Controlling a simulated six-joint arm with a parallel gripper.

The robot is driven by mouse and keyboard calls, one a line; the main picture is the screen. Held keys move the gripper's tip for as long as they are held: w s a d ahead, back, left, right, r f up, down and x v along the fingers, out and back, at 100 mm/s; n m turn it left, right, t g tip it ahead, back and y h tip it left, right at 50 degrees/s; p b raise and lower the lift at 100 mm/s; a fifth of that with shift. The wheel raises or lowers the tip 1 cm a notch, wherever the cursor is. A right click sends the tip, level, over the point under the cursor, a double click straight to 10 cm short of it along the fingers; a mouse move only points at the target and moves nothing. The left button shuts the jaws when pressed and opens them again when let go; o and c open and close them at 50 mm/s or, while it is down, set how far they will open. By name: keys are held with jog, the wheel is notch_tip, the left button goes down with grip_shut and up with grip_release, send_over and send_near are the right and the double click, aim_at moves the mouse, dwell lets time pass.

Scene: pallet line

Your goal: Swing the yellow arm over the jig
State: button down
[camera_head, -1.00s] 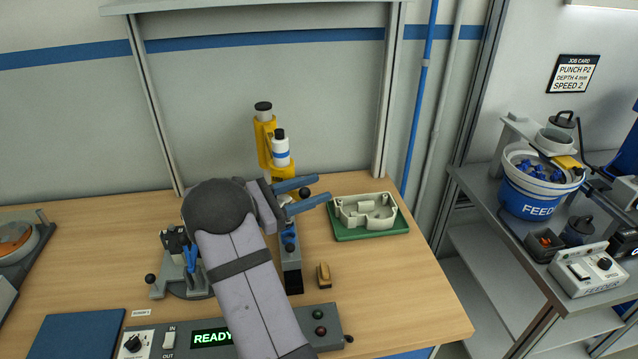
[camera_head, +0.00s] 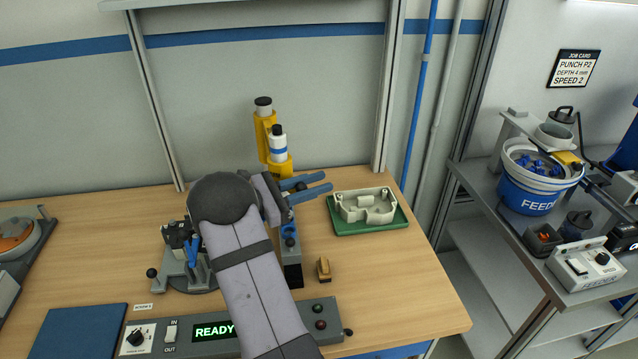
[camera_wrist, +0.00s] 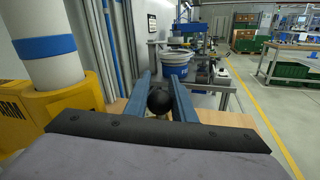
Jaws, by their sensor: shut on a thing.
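The yellow arm (camera_head: 279,168) stands at the back of the bench, with a white, blue-banded cylinder (camera_head: 278,148) on it beside a black-capped yellow post (camera_head: 264,125). In the wrist view its yellow body (camera_wrist: 75,100) and the white cylinder (camera_wrist: 48,45) fill the left side. My gripper (camera_head: 310,187) is just in front of it, with blue fingers pointing right. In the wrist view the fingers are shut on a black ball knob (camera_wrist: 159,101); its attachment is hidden. A narrow grey fixture with blue parts (camera_head: 291,258), perhaps the jig, is partly hidden by my wrist.
A green tray (camera_head: 343,229) with a pale casting (camera_head: 366,205) is right of the fingers. A small tan-and-black piece (camera_head: 324,269) lies nearer. A grey clamp fixture (camera_head: 185,268) stands left; a control panel (camera_head: 190,338) reading READY is in front. Bare bench lies at front right.

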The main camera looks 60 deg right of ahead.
aim_at(297, 186)
jog(key=w+a+m+g, duration=0.1)
jog(key=a, duration=0.1)
jog(key=w+a+g+y+p, duration=0.1)
jog(key=w+a, duration=0.1)
jog(key=w+a+r+m+g+y, duration=0.1)
jog(key=w+a, duration=0.1)
jog(key=shift+a+m, duration=0.3)
jog(key=shift+a, duration=0.05)
jog(key=w+a+p, duration=0.1)
jog(key=p, duration=0.2)
jog(key=shift+r+g+y, duration=0.15)
jog(key=shift+g+y, duration=0.15)
jog(key=shift+g, duration=0.1)
jog(key=shift+w+a+f+m+g+y+p, duration=0.35)
jog(key=shift+w+a+m+p, duration=0.35)
jog(key=shift+p, duration=0.8)
jog(key=shift+s+a+f, duration=0.1)
jog(key=shift+s, duration=0.05)
jog(key=c, duration=1.7)
grip_release()
jog(key=shift+o, duration=0.9)
jog(key=shift+s+f, duration=0.1)
